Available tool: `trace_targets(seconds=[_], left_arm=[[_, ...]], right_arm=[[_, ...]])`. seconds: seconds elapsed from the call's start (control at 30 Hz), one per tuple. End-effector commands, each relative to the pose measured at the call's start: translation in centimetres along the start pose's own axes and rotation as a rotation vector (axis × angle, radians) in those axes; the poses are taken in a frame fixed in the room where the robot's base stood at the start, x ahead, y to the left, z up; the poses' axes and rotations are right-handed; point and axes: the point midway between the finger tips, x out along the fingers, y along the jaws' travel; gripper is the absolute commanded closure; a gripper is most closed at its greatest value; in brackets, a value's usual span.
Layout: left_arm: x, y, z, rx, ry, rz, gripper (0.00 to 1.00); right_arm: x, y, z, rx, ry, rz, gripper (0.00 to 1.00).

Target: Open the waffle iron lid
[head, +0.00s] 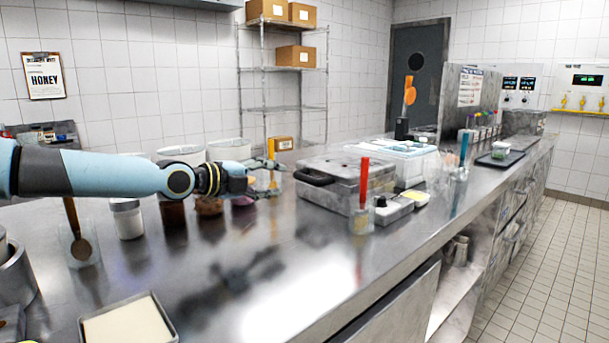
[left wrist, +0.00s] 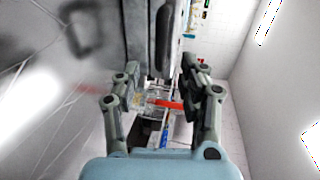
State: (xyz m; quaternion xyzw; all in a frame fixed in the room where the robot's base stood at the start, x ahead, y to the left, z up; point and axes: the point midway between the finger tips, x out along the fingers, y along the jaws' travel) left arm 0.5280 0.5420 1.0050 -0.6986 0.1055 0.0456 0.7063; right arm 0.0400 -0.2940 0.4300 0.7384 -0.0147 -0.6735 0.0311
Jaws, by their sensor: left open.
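The waffle iron (head: 335,188) is a grey metal box on the steel counter, right of centre in the head view. Its lid looks shut. A dark handle (head: 314,177) sticks out from its left side. My left gripper (head: 268,176) is open and empty, left of the handle and apart from it. In the left wrist view the waffle iron (left wrist: 138,35) is at the top, with a dark bar (left wrist: 163,40) that looks like its handle. The open fingers of the left gripper (left wrist: 160,80) are below it. My right gripper is not in view.
A red-handled utensil (head: 364,180) stands in a small holder in front of the waffle iron. Small containers (head: 396,207) sit to its right. Jars, including a white one (head: 127,220), stand below my left arm. The counter front (head: 260,290) is mostly clear.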

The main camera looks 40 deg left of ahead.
Motion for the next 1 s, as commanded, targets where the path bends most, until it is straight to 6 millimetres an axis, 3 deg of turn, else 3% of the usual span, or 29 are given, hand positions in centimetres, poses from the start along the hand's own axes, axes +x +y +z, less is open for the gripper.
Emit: trace_targets(seconds=[0.37, 0.7, 1.0], left_arm=[[5.2, 0.6, 0.0, -0.006, -0.001, -0.006, 0.58], [9.7, 0.2, 0.1, -0.004, -0.002, -0.003, 0.58], [10.6, 0.0, 0.0, -0.001, 0.0, -0.001, 0.58]], right_arm=[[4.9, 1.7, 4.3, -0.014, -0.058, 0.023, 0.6], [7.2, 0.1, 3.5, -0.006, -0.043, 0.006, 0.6], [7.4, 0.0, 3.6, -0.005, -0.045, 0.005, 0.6]])
